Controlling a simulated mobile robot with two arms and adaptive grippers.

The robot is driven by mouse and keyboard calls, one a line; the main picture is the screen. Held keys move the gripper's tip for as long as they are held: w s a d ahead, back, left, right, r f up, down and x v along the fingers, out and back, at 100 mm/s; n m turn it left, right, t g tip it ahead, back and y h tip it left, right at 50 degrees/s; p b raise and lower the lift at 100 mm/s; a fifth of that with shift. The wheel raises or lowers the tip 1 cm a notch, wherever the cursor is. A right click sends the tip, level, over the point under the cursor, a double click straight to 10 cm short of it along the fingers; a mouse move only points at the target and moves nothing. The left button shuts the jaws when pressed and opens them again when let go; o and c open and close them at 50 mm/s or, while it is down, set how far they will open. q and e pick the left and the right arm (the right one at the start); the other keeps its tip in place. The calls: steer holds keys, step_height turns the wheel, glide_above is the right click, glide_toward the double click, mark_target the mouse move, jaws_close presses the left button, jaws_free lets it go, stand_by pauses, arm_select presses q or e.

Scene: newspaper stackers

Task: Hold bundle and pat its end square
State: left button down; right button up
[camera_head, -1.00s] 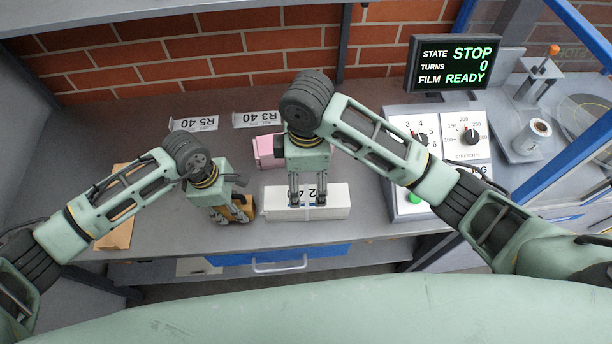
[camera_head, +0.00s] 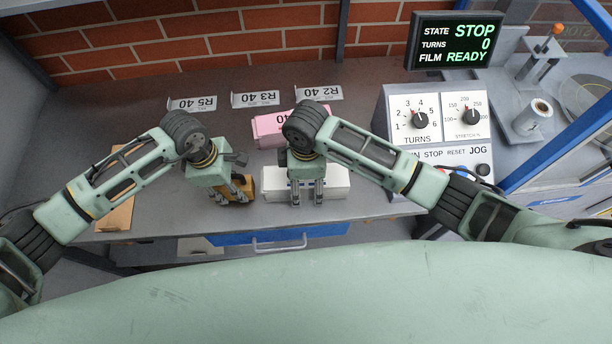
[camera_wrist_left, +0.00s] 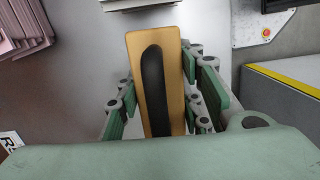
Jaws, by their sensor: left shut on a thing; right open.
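The white bundle (camera_head: 338,184) lies on the bench in the middle of the head view, its upper side partly hidden by my right gripper. My right gripper (camera_head: 307,198) is open, pointing down at the bundle's front; whether its fingers touch it is unclear. My left gripper (camera_head: 231,196) is shut on a tan wooden block (camera_head: 246,186), just left of the bundle's left end. In the left wrist view the block (camera_wrist_left: 135,60) has a dark strip along it and sits between the fingers. A pale edge, likely the bundle's (camera_wrist_left: 140,4), shows beyond it, apart from the block.
A pink bundle (camera_head: 266,127) lies behind the white one. Labels R5, R3 and R2 (camera_head: 319,93) lie along the back. A control console (camera_head: 440,135) stands at the right under a screen (camera_head: 455,42) reading STOP. A tan board (camera_head: 120,212) lies at the left.

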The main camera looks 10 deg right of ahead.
mark_target(240, 183)
steer(key=shift+c, duration=0.4)
jaws_close()
stand_by(0.4)
arm_select(q)
steer(key=shift+s+d, duration=0.1)
steer(key=shift+d, duration=1.4)
stand_by(0.7)
steer(key=shift+s+d, duration=0.1)
steer(key=shift+d, duration=0.25)
arm_select(e)
steer(key=shift+a, duration=0.15)
stand_by(0.4)
arm_select(q)
steer(key=shift+a, duration=0.15)
steer(key=shift+w+a, duration=0.15)
steer(key=shift+a, duration=0.75)
steer(key=shift+w+a, duration=0.1)
steer(key=shift+a, duration=0.8)
steer(key=shift+r, duration=0.15)
